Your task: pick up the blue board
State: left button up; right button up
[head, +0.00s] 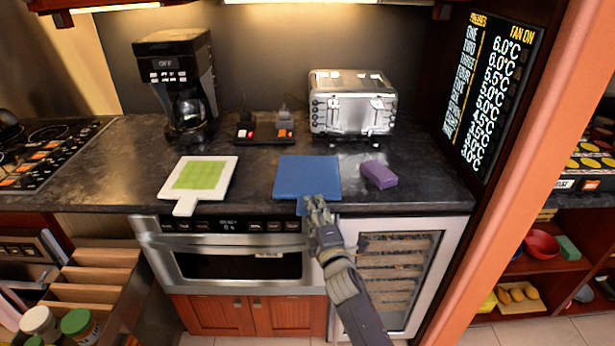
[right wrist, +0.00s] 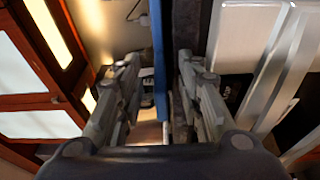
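The blue board (head: 307,174) lies flat on the dark counter, with its short handle jutting over the front edge. My right gripper (head: 317,207) is at that handle and hides part of it. In the right wrist view, the board (right wrist: 159,65) shows edge-on as a thin blue strip between the two fingers of my right gripper (right wrist: 158,75). The fingers are apart, with a gap on each side of the strip. My left gripper is in neither view.
A white board with a green grid (head: 200,181) lies to the left and a purple block (head: 379,174) close to the right. A coffee maker (head: 178,85) and a toaster (head: 352,103) stand behind. Below the counter are a microwave drawer (head: 235,262) and a glass-front cooler (head: 397,265).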

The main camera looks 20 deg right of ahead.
jog(key=shift+w+f, duration=0.1)
jog(key=shift+w, duration=0.3)
jog(key=shift+s, duration=0.1)
grip_shut()
jog(key=shift+r, duration=0.2)
